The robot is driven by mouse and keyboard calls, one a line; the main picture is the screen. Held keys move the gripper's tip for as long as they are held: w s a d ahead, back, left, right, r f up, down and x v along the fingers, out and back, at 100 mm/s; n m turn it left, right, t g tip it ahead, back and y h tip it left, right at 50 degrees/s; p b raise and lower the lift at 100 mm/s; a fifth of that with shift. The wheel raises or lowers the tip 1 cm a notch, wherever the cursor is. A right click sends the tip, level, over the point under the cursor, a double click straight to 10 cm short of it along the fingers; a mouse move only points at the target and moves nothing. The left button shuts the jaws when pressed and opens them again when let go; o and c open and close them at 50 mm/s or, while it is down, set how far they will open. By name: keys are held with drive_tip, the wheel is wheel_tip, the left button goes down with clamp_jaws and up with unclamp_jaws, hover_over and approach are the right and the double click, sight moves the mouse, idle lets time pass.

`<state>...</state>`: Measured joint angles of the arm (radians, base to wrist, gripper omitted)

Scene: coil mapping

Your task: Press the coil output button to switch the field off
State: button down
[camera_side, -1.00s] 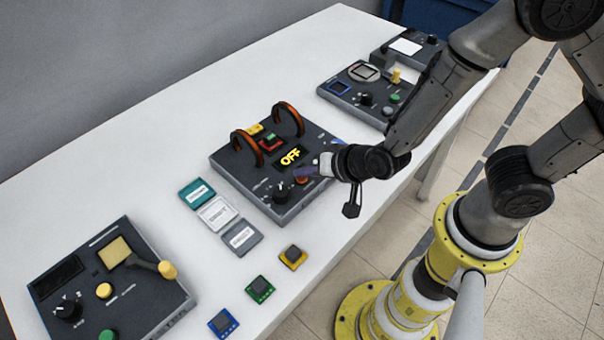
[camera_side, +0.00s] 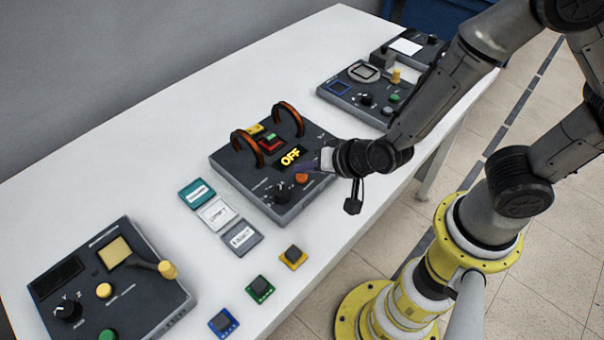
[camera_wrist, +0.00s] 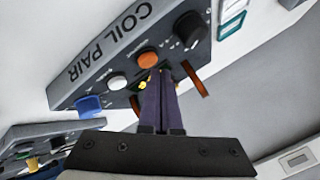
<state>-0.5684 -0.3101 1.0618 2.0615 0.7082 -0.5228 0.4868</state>
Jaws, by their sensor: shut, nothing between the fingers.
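The dark coil pair box (camera_side: 232,168) stands mid-table, with two copper coil hoops (camera_side: 287,115) on top. Its display (camera_side: 290,156) reads OFF in yellow letters. An orange round button (camera_side: 301,178) sits near the front edge of the box and also shows in the wrist view (camera_wrist: 148,57), between a black knob (camera_wrist: 190,28) and a white round control (camera_wrist: 117,80). My gripper (camera_side: 309,167) is shut and empty, its purple fingers by the orange button at the box's right side. In the wrist view its fingertips (camera_wrist: 158,75) overlap the box; exact clearance cannot be told.
Teal, white and grey cards (camera_side: 216,213) lie in front-left of the box. Small yellow, green and blue modules (camera_side: 260,288) lie along the near edge. Other control boxes stand at the near left (camera_side: 130,290) and far right (camera_side: 345,95). The back-left table is clear.

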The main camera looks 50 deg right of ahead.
drive_tip(key=shift+r, duration=2.65)
drive_tip(key=shift+w+d, duration=0.1)
drive_tip(key=shift+d, duration=0.15)
wheel_tip(320, 180, up, 8)
drive_tip(key=m+t, duration=0.2)
hover_over(307, 178)
drive_tip(key=w+d, duration=0.3)
drive_tip(key=d, duration=0.1)
drive_tip(key=s+d+r+n, duration=0.3)
drive_tip(key=s+r, duration=0.1)
drive_tip(key=r, duration=0.6)
drive_tip(key=s+d+f+n+g, duration=0.1)
drive_tip(key=s+d+n+g, duration=0.1)
drive_tip(key=s, duration=0.6)
drive_tip(key=s+d+f+n+g+h, duration=0.1)
drive_tip(key=s+d+f+n+g, duration=0.1)
drive_tip(key=s, duration=0.6)
drive_tip(key=d+n+g, duration=0.1)
drive_tip(key=n, duration=0.1)
drive_tip(key=shift+s+d+f+n+g, duration=0.2)
drive_tip(key=shift+n+g, duration=0.1)
drive_tip(key=shift+n, duration=0.1)
